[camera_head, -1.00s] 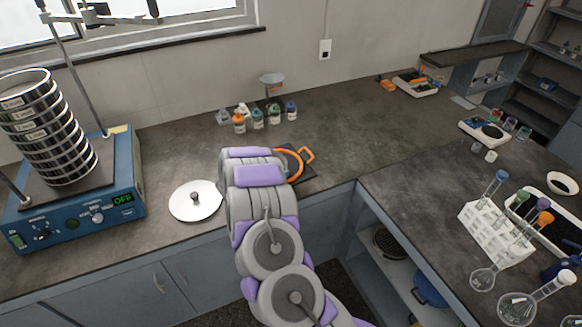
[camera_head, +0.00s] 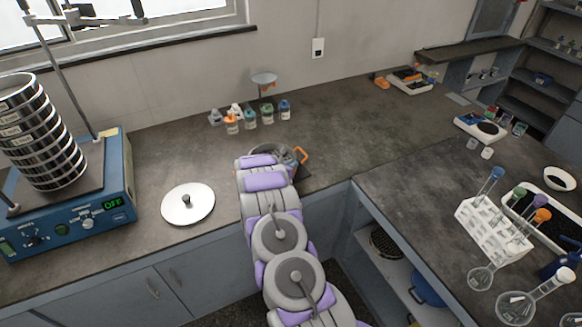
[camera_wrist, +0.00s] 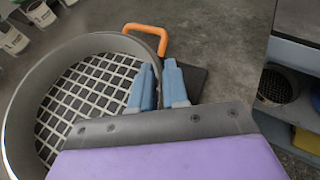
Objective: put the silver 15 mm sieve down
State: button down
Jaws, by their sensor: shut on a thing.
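The silver 15 mm sieve is a round grey metal ring with a coarse square mesh, seen from above in the wrist view (camera_wrist: 17,112). My gripper (camera_wrist: 160,77) is shut on its right rim, one blue finger on each side of the wall. In the head view, part of the sieve rim (camera_head: 262,147) shows beyond my arm, over the counter near the inner corner.
An orange handle (camera_head: 301,154) and a dark flat plate (camera_wrist: 190,82) lie beside the sieve. Several small bottles (camera_head: 250,118) stand behind it. A round silver lid (camera_head: 187,204) lies left, near the blue shaker (camera_head: 118,180) with its sieve stack. Counter right of the bottles is clear.

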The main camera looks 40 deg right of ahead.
jog(key=c, duration=1.5)
grip_release()
jog(key=shift+s, duration=0.1)
jog(key=shift+c, duration=0.2)
jog(key=o, duration=0.4)
jog(key=shift+a, duration=0.25)
jog(key=v, duration=1.2)
jog(key=shift+p, duration=0.4)
